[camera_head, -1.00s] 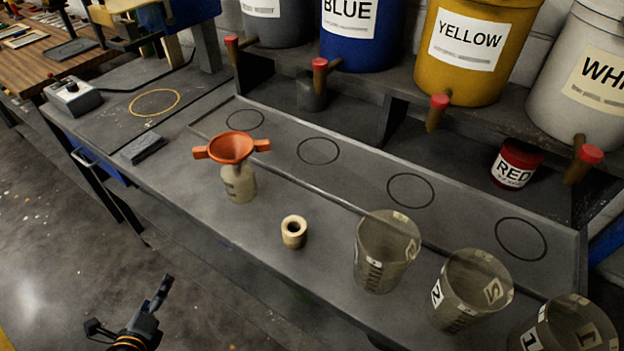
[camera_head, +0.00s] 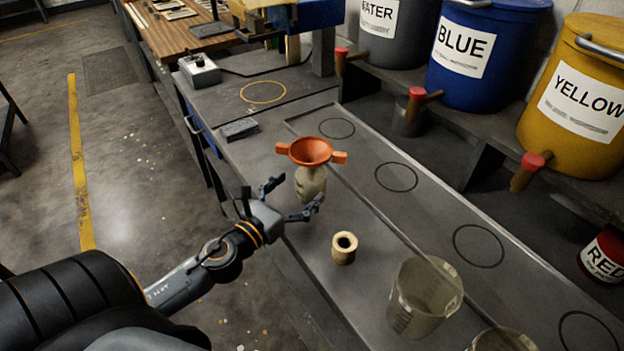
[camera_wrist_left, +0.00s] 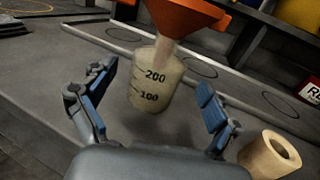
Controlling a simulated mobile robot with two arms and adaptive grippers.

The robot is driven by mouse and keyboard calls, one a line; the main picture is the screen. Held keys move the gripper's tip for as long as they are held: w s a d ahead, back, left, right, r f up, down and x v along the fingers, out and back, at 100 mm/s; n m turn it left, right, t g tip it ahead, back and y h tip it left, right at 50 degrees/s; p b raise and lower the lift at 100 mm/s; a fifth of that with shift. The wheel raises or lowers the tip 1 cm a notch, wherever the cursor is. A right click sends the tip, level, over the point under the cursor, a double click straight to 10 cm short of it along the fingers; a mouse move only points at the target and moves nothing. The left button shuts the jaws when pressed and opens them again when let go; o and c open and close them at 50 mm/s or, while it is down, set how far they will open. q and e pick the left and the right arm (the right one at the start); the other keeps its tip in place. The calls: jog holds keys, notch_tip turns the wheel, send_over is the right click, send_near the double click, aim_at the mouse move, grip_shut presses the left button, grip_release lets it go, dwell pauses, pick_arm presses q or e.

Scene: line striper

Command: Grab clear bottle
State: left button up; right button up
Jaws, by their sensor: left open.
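The clear bottle (camera_head: 310,184) stands upright on the grey bench with an orange funnel (camera_head: 310,152) in its top. In the left wrist view the bottle (camera_wrist_left: 157,88) shows the marks 200 and 100, and the funnel (camera_wrist_left: 185,15) is cut off by the top edge. My left gripper (camera_head: 296,199) is open just in front of the bottle. In the wrist view its fingers (camera_wrist_left: 155,100) are spread to either side of the bottle, with gaps between them and it. My right gripper is not in view.
A tan ring-shaped piece (camera_head: 343,248) stands right of the bottle, near my left gripper. Clear measuring cups (camera_head: 424,298) stand farther right. A dark block (camera_head: 240,129) lies to the left. Paint buckets (camera_head: 487,55) with taps line the shelf behind.

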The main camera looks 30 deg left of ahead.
aim_at(313, 175)
pick_arm(q)
jog(key=shift+w+r, duration=0.15)
jog(key=shift+w, duration=0.35)
jog(key=w+p, duration=0.2)
jog(key=w, duration=0.2)
jog(key=shift+w+d, duration=0.1)
jog(key=shift+w, duration=0.25)
jog(key=shift+s, duration=0.1)
jog(key=c, duration=1.2)
